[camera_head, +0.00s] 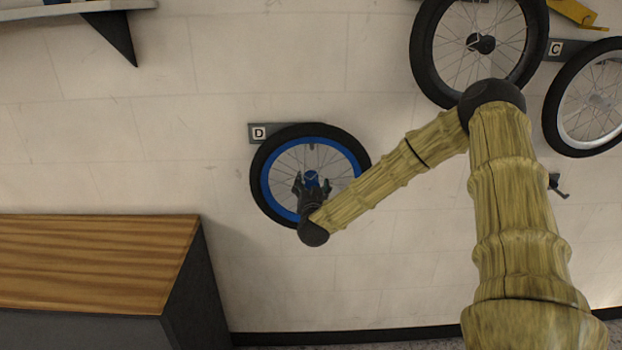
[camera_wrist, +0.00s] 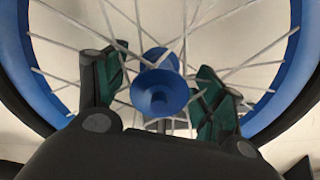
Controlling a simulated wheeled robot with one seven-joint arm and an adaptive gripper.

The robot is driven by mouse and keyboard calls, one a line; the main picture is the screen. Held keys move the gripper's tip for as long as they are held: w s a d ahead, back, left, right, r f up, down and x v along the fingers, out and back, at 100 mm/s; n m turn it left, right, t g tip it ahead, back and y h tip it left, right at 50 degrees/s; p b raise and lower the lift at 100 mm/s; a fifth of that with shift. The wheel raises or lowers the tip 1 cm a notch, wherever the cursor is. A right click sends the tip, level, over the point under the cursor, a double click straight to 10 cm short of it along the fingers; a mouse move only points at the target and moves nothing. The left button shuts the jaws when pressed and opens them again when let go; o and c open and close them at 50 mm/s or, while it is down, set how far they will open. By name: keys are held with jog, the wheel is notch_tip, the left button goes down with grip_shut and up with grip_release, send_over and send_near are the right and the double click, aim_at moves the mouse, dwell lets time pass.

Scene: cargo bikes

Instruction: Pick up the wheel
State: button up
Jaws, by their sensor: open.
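A wheel with a blue rim and black tyre (camera_head: 262,172) hangs on the wall by the plate marked D. Its blue hub (camera_head: 312,178) is at its middle. My gripper (camera_head: 312,184) is in front of this wheel, near the hub. In the wrist view, my gripper (camera_wrist: 158,90) is open, with one finger on each side of the blue hub (camera_wrist: 160,88). I cannot tell whether the fingers touch the hub or spokes. The blue rim (camera_wrist: 45,75) arcs around them. My gripper and forearm hide the lower part of the wheel in the head view.
A black-rimmed wheel (camera_head: 424,62) and a silver-rimmed wheel (camera_head: 556,128) by plate C (camera_head: 556,48) hang at the upper right. A wood-topped cabinet (camera_head: 95,260) stands at lower left. A shelf (camera_head: 75,10) is at upper left. Wall between is bare.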

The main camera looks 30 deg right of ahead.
jog(key=shift+x, duration=0.75)
grip_shut()
jog(key=shift+r, duration=0.1)
